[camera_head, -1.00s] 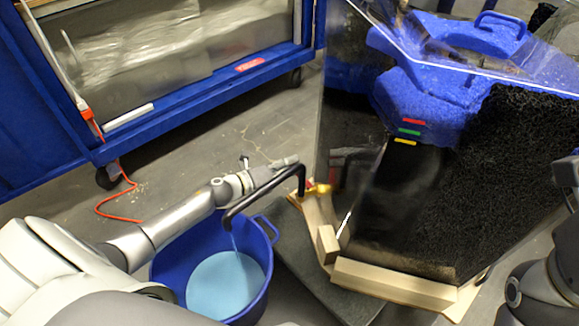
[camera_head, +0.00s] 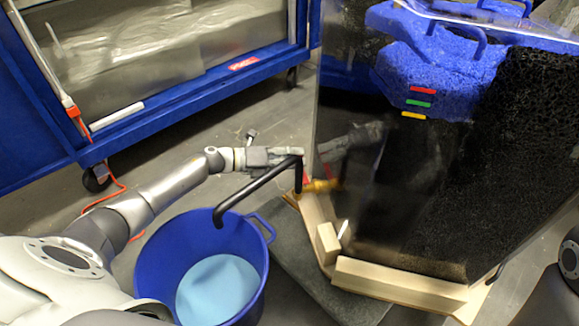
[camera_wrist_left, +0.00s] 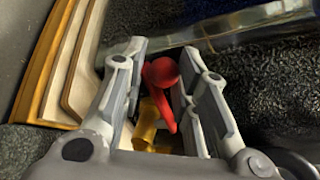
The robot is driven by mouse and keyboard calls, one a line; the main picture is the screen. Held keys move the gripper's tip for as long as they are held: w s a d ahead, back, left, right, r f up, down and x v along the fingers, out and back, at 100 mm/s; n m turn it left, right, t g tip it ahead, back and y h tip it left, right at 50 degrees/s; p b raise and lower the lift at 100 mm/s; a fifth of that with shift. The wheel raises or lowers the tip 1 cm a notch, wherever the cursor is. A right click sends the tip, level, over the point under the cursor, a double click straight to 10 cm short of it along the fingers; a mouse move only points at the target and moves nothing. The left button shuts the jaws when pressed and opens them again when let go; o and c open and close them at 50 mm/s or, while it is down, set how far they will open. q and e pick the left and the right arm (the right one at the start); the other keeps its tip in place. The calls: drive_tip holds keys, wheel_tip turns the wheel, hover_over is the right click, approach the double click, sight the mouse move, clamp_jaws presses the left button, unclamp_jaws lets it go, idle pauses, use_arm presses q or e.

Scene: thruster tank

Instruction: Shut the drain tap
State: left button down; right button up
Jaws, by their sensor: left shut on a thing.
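The drain tap (camera_head: 320,186) is a brass fitting low on the clear tank's left side. A bent black spout (camera_head: 252,190) runs from it over a blue bucket (camera_head: 150,262). No stream shows between the spout's end and the bucket. My left gripper (camera_head: 296,157) is at the tap, beside the tank wall. In the left wrist view, its two fingers (camera_wrist_left: 160,80) are on either side of the red handle (camera_wrist_left: 163,78), shut on it. The brass body (camera_wrist_left: 147,122) shows below the handle. In the head view the fingers largely hide the handle. My right gripper is out of view.
The tank (camera_head: 352,205) holds black foam and a blue block, with a wooden frame (camera_head: 395,283) at its base. The bucket holds light blue water (camera_head: 217,288). A blue wheeled cart (camera_head: 200,108) stands at the back left.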

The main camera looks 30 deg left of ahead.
use_arm(q)
drive_tip(key=shift+w+d+r+m+g+h, duration=0.1)
drive_tip(key=shift+d+r+m+g+h, duration=0.2)
drive_tip(key=shift+r+h, duration=0.1)
drive_tip(key=c, duration=1.2)
unclamp_jaws()
drive_tip(key=shift+f, duration=0.15)
drive_tip(key=v, duration=1.2)
